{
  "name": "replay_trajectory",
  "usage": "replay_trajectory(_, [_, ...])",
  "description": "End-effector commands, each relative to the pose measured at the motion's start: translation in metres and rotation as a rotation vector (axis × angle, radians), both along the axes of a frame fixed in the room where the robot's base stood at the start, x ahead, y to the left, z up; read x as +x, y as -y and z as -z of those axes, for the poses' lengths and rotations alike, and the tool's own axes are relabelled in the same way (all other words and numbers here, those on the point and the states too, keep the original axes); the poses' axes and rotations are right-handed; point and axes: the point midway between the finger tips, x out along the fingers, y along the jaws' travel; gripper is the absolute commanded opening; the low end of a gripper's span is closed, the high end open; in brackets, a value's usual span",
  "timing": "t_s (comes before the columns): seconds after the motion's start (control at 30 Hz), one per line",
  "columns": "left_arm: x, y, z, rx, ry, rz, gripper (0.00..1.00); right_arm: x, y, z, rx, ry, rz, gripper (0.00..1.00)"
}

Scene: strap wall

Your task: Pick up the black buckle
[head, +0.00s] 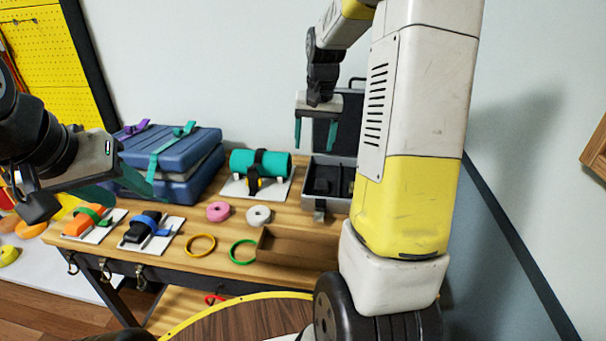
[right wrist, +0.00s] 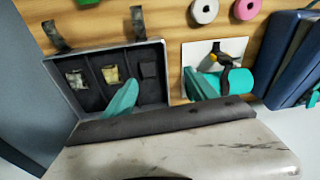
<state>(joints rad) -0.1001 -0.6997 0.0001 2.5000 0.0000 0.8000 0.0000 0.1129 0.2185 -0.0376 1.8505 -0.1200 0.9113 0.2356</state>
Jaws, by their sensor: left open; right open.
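A teal roll (head: 272,164) lies on a white plate on the workbench with a black strap (head: 259,157) around it. A small black piece with some orange, which looks like the black buckle (head: 253,183), sits at the strap's front. In the right wrist view the black strap and buckle (right wrist: 229,66) show on the roll. My right gripper (head: 315,150) is open with teal fingers pointing down, to the right of the roll and in front of the open case's lid. My left gripper (head: 135,195) is open and empty above the left of the table, near the blue cases.
An open grey case (head: 311,190) with compartments stands right of the roll; it also shows in the right wrist view (right wrist: 60,87). Blue stacked cases (head: 185,160) stand left. Pink (head: 218,212) and white (head: 258,215) tape rolls and a wooden tray (head: 290,250) lie in front.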

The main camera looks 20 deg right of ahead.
Motion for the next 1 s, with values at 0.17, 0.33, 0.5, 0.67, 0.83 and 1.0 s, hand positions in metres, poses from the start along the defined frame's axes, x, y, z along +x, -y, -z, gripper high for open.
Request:
replay_trajectory(0.17, [0.000, 0.000, 0.000, 0.000, 0.000, 0.000, 0.47, 0.037, 0.032, 0.063, -0.014, -0.102, 0.081, 0.66])
replay_trajectory(0.33, [0.000, 0.000, 0.000, 0.000, 0.000, 0.000, 0.47, 0.049, 0.046, 0.092, -0.023, -0.143, 0.114, 0.66])
replay_trajectory(0.5, [0.000, 0.000, 0.000, 0.000, 0.000, 0.000, 0.47, 0.051, 0.048, 0.111, -0.023, -0.152, 0.122, 0.66])
replay_trajectory(0.67, [0.000, 0.000, 0.000, 0.000, 0.000, 0.000, 0.47, 0.051, 0.047, 0.129, -0.022, -0.152, 0.121, 0.66])
replay_trajectory(0.83, [0.000, 0.000, 0.000, 0.000, 0.000, 0.000, 0.47, 0.053, 0.047, 0.155, -0.023, -0.152, 0.119, 0.66])
replay_trajectory(1.0, [0.000, 0.000, 0.000, 0.000, 0.000, 0.000, 0.47, 0.054, 0.047, 0.172, -0.023, -0.150, 0.120, 0.66])
